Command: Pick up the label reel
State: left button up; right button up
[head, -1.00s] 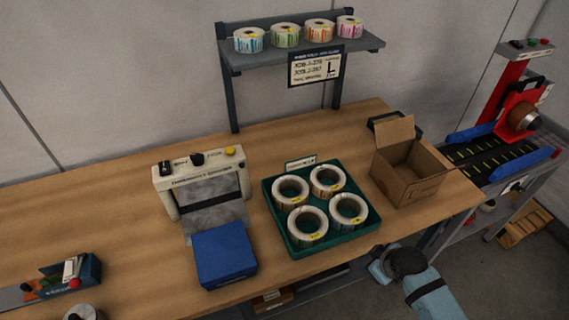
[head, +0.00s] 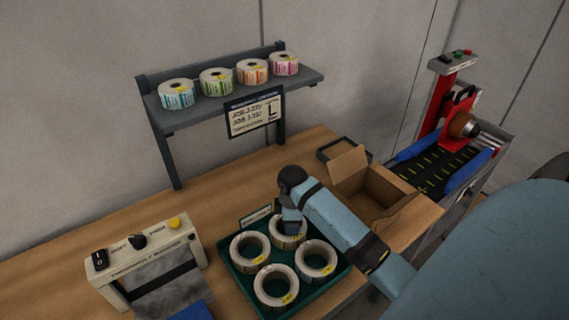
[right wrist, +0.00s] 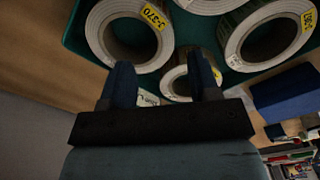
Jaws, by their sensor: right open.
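Several white label reels with yellow tags sit in a green tray (head: 333,278): a back-left reel (head: 250,250), a front-left reel (head: 276,288), a front-right reel (head: 316,262) and a back-right reel (head: 280,240). My right gripper (head: 290,222) points down over the back-right reel and partly hides it. In the right wrist view the gripper (right wrist: 163,78) is open, its two dark fingers apart. A reel (right wrist: 178,85) shows between them, and a reel tagged J-370 (right wrist: 130,35) lies beyond the fingertips. I cannot tell whether the fingers touch any reel. My left gripper is not in view.
An open cardboard box (head: 372,190) stands right of the tray, beside my forearm. A shelf (head: 210,112) with several coloured reels stands behind. A cream rewinder (head: 145,262) is left of the tray. A red and blue conveyor machine (head: 440,160) is at far right. Bare tabletop lies behind the tray.

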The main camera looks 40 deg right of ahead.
aim_at(288, 238)
notch_tip(288, 238, down, 4)
jog(key=shift+w+f, duration=0.1)
jog(key=f, duration=0.2)
jog(key=a+f+p, duration=0.1)
jog(key=f, duration=0.1)
jog(key=shift+f, duration=0.55)
grip_shut()
